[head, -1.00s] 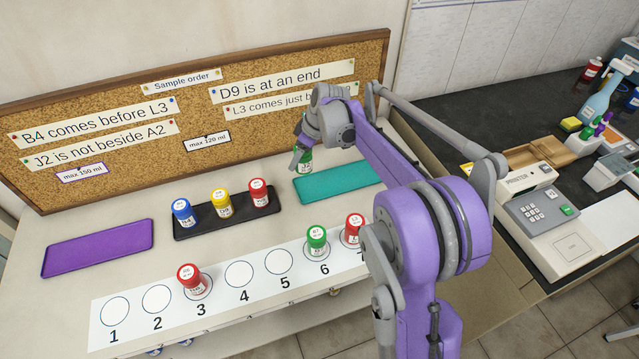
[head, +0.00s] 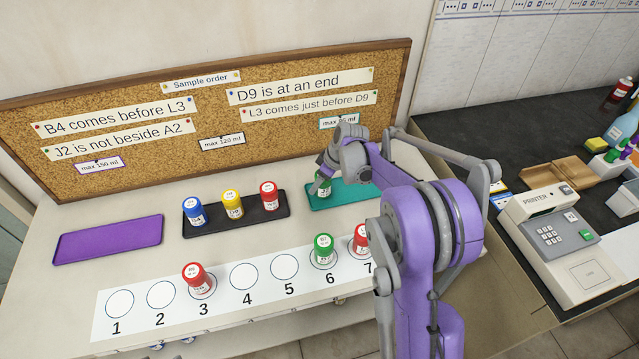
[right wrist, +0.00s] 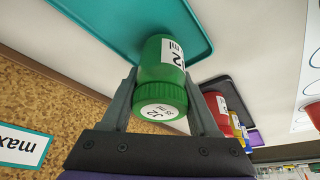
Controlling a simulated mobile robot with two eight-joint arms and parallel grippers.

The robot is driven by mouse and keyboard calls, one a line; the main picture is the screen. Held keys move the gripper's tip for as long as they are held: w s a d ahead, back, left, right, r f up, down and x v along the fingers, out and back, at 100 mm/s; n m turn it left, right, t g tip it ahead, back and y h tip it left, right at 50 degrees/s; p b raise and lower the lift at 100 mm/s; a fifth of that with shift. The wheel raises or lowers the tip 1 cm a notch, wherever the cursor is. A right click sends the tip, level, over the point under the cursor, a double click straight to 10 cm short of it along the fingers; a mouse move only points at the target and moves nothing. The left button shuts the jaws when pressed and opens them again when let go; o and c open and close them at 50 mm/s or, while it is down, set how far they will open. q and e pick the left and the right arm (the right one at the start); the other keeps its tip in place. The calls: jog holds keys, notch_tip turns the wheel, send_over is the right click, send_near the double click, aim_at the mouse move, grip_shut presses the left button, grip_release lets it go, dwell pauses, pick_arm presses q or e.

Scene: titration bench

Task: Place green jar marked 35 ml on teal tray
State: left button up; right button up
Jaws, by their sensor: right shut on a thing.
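My left gripper is not in view.
A black tray (head: 236,217) with blue, yellow and red jars stands left of the teal tray, and a purple tray (head: 108,240) farther left. In front, a numbered strip (head: 222,298) holds red jars at 3 and 7 and another green jar (head: 323,248) at 6. The corkboard (head: 215,120) stands behind.

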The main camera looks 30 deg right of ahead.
jog(key=shift+f, duration=0.35)
jog(key=shift+f, duration=0.2)
jog(key=o, duration=1.4)
jog(key=shift+c, duration=0.2)
jog(key=shift+r, duration=0.1)
